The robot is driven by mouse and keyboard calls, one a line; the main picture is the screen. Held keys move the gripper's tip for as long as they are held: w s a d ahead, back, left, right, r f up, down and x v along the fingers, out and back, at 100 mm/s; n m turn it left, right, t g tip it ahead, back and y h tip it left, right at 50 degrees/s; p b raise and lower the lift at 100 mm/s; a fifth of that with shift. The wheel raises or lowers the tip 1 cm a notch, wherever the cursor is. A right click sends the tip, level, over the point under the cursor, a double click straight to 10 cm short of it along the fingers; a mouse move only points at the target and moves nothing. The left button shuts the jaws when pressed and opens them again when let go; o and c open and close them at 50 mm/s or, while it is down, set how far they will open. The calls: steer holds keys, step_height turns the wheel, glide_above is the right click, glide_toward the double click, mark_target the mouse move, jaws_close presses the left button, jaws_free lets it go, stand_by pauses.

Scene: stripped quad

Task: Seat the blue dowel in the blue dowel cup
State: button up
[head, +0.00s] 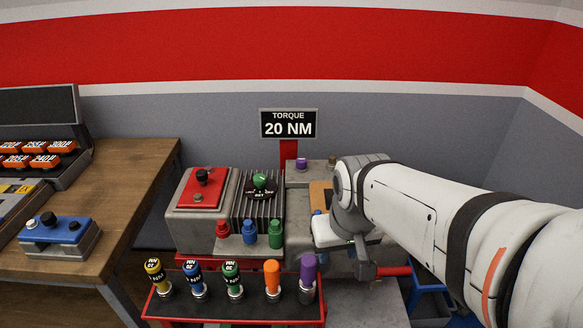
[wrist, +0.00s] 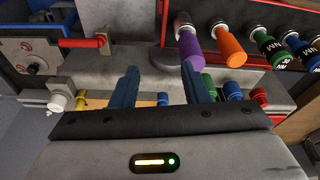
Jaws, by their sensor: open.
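My gripper (wrist: 157,72) is open in the wrist view, its two dark blue-grey fingers apart and nothing held between them. In the head view my wrist hides the fingertips. A short blue peg (head: 249,232) stands between a red one and a green one at the front of the grey machine; it also shows in the wrist view (wrist: 232,90). Another small blue piece (wrist: 163,99) shows low between my fingers, partly hidden by the gripper; only a sliver shows in the head view (head: 316,212). I cannot tell which of these is the dowel or the cup.
A red-rimmed tray (head: 236,322) in front holds several upright handles, including an orange one (head: 272,274) and a purple one (head: 308,269). A wooden bench (head: 120,195) stands left. A red bar (wrist: 82,42) juts out at upper left in the wrist view.

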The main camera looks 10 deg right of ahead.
steer(key=w+r+p, duration=0.2)
steer(key=w, duration=0.4)
steer(key=p, duration=0.3)
glide_toward(318, 211)
steer(key=x, duration=0.2)
steer(key=shift+t, duration=0.3)
steer(key=shift+s+p+x, duration=0.2)
steer(key=shift+p+x, duration=0.3)
steer(key=shift+x, duration=2.8)
steer(key=shift+f, duration=0.1)
steer(key=shift+c, duration=0.3)
jaws_close()
